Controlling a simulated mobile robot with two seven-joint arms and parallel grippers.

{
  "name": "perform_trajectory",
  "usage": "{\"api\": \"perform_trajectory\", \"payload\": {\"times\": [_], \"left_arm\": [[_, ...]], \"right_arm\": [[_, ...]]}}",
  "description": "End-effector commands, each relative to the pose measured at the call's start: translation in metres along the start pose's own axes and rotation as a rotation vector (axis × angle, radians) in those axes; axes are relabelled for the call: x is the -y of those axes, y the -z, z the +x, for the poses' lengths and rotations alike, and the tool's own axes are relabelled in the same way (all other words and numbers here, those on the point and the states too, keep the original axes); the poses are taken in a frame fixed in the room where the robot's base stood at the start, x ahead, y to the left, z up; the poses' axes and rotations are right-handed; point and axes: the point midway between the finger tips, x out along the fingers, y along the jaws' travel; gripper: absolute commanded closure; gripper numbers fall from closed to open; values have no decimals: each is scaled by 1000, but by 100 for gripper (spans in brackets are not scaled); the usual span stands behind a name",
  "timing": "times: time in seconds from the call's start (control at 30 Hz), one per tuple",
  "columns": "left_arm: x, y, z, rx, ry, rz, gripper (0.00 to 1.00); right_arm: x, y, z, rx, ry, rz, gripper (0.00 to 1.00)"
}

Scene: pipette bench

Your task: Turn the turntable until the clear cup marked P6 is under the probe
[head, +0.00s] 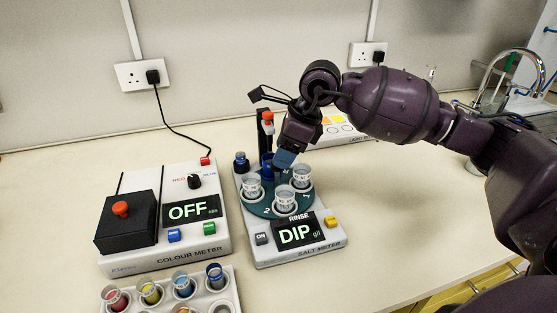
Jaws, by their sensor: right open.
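The dark teal turntable (264,208) sits on the white salt meter (330,246), whose display reads DIP. Several clear cups stand around it: one at left (252,186), one at front (286,200) and one at right (302,176). Their markings are too small to read, so I cannot tell which is P6. The probe post (266,122), black with a red-orange top, rises at the back of the meter. My right gripper (284,160) is over the back of the turntable, pointing down, open. It hides part of the turntable behind the cups. My left gripper is not in view.
The colour meter (165,258), showing OFF, stands left of the salt meter. A rack (232,285) of coloured vials is at the front left. A light-coloured box (365,137) lies behind my right arm. The bench right of the salt meter is clear.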

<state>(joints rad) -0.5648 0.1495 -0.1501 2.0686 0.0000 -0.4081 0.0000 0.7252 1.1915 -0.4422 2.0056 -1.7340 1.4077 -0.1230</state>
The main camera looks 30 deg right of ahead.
Motion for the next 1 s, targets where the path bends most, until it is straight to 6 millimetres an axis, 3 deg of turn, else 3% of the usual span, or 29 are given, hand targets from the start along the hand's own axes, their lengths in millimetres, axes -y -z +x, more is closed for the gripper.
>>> {"api": "perform_trajectory", "payload": {"times": [0.2, 0.6, 1.0], "left_arm": [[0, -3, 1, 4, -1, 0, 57], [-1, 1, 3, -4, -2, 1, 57], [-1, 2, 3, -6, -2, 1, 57]], "right_arm": [[0, 0, 24, -1, -3, 1, 44], [0, 0, 29, 0, 0, 0, 44], [0, 0, 29, 0, -1, 0, 100]]}}
